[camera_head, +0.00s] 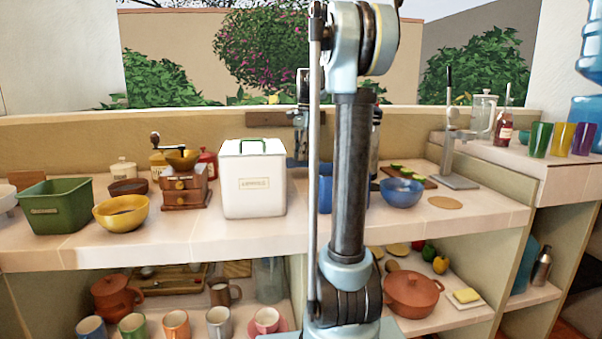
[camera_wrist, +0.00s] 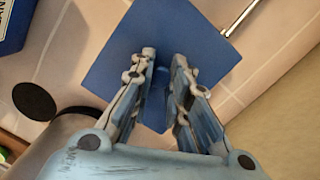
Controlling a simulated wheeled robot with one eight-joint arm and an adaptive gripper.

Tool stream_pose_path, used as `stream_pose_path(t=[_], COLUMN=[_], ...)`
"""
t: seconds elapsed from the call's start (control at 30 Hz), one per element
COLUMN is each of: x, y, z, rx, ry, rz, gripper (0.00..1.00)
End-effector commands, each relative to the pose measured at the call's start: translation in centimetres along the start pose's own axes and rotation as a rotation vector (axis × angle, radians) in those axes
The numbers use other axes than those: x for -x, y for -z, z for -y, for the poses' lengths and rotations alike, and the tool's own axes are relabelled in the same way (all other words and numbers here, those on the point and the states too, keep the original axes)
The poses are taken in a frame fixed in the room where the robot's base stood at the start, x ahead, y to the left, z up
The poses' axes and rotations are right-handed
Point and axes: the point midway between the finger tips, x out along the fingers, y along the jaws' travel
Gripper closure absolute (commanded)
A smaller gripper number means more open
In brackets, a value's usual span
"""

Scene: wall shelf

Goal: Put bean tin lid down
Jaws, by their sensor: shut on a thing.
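The bean tin lid (camera_wrist: 213,50) is a flat blue square in the wrist view, above or on the pale tiled counter; the gap beneath it cannot be judged. My gripper (camera_wrist: 164,58) is over the lid's middle, its fingers shut on the lid's small handle, which they mostly hide. A blue tin (camera_wrist: 12,24) with a pale label, likely the bean tin, shows at the wrist view's top left corner. In the head view a blue tin (camera_head: 325,190) stands mostly hidden behind my arm. The lid cannot be made out there.
A white tin (camera_head: 253,185) with a green-handled lid stands left of my arm. A blue bowl (camera_head: 401,194), a chopping board (camera_head: 415,181) and a metal stand (camera_head: 458,181) are to the right. A round tan mat (camera_head: 445,203) lies near the front edge, with bare counter around it.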

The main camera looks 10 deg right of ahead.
Motion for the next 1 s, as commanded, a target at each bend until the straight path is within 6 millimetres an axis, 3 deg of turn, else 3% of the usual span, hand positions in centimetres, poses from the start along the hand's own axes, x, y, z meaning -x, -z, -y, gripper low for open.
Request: stream_pose_path(t=[0.57, 0.93, 0.97, 1.0], x=[-5.6, -6.0, -6.0, -6.0], y=[0.8, 0.8, 0.8, 0.8], z=[-0.1, 0.0, 0.0, 0.0], rx=[-0.001, -0.001, -0.001, -0.001], ry=[0.0, 0.0, 0.0, 0.0], rz=[0.0, 0.0, 0.0, 0.0], gripper=[1.0, 1.0, 0.77, 0.68])
